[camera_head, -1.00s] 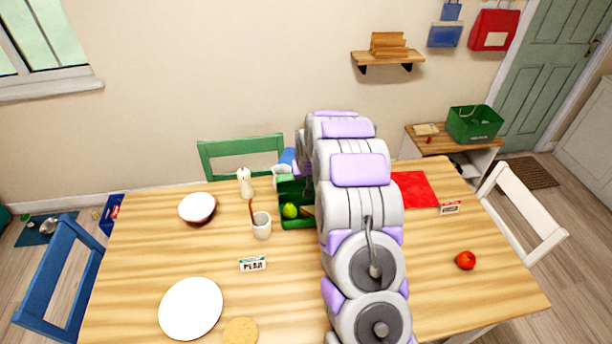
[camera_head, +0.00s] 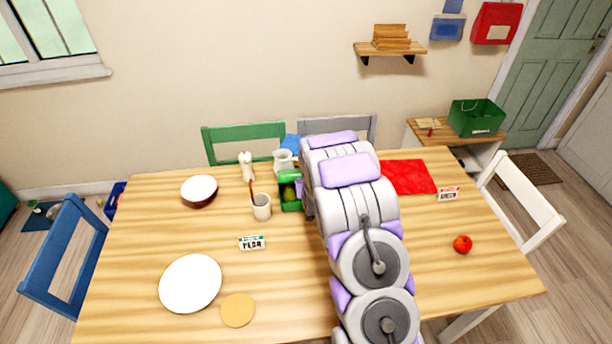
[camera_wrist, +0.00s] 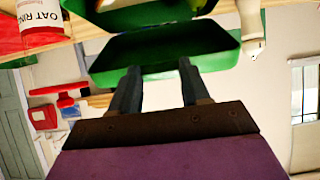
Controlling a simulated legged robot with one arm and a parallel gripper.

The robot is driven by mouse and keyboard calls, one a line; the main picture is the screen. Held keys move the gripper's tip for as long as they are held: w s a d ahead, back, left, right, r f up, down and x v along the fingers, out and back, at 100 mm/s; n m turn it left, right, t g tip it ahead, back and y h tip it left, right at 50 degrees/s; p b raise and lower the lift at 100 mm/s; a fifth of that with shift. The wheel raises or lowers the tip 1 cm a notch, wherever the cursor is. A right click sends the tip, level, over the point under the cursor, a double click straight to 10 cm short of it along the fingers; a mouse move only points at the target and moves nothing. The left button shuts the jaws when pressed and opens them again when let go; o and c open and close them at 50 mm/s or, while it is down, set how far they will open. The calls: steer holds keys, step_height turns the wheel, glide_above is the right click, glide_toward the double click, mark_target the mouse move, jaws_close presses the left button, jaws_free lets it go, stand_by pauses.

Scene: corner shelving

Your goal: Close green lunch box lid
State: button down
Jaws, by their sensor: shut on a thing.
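The green lunch box (camera_head: 291,206) stands on the table's far side, beside a white cup, partly hidden behind my arm. A green fruit shows inside it. The green lid (camera_head: 288,176) appears raised at the box's back. In the wrist view, a broad green panel, seemingly the lid (camera_wrist: 165,48), fills the space ahead of the fingers. My gripper (camera_wrist: 158,70) has its two dark fingers apart with their tips against this green panel, shut on it. In the head view my arm hides the fingers.
A white cup (camera_head: 261,207), pepper mill (camera_head: 247,168) and white jug (camera_head: 283,160) stand close to the box. A bowl (camera_head: 199,190), plate (camera_head: 190,283) and apple (camera_head: 462,244) lie farther off. A red mat (camera_head: 407,177) is right of my arm.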

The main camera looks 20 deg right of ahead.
steer(key=shift+s+a+f+t+h, duration=0.15)
steer(key=shift+s+f+t, duration=0.4)
steer(key=shift+f, duration=0.85)
steer(key=shift+s+a+f+t+h, duration=0.15)
steer(key=shift+s+f+t, duration=0.4)
steer(key=shift+f, duration=0.85)
steer(key=shift+s+a+f+t+h, duration=0.15)
steer(key=shift+s+f+t, duration=0.4)
steer(key=shift+f, duration=0.85)
steer(key=shift+s, duration=0.15)
steer(key=c, duration=0.5)
jaws_free()
steer(key=shift+c, duration=0.2)
steer(key=shift+r, duration=0.1)
